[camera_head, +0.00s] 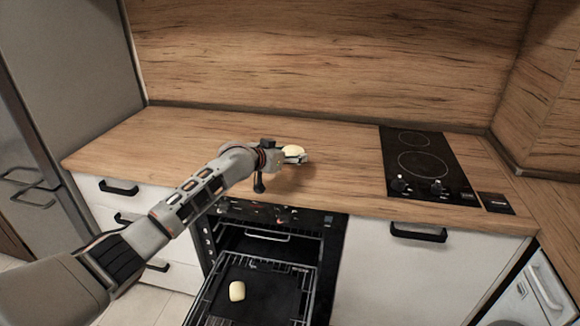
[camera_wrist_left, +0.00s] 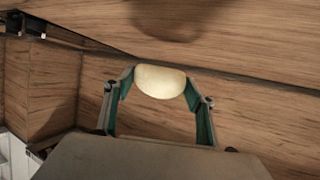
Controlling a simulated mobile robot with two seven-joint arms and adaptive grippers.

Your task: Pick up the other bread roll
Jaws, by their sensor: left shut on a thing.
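A pale bread roll (camera_head: 294,150) is in my left gripper (camera_head: 292,156), above the wooden worktop. In the left wrist view the same roll (camera_wrist_left: 160,82) sits between the two green-lined fingers of the gripper (camera_wrist_left: 160,90), which are shut on it. Its shadow falls on the wood nearby. Another pale bread roll (camera_head: 237,291) lies on the dark tray (camera_head: 275,292) of the pulled-out oven rack, below the worktop. My right gripper is in neither view.
The oven (camera_head: 265,240) is open under the worktop (camera_head: 330,170), with its rack (camera_head: 312,285) out in front. A black hob (camera_head: 425,165) lies to the right. The worktop left of my gripper and between it and the hob is bare.

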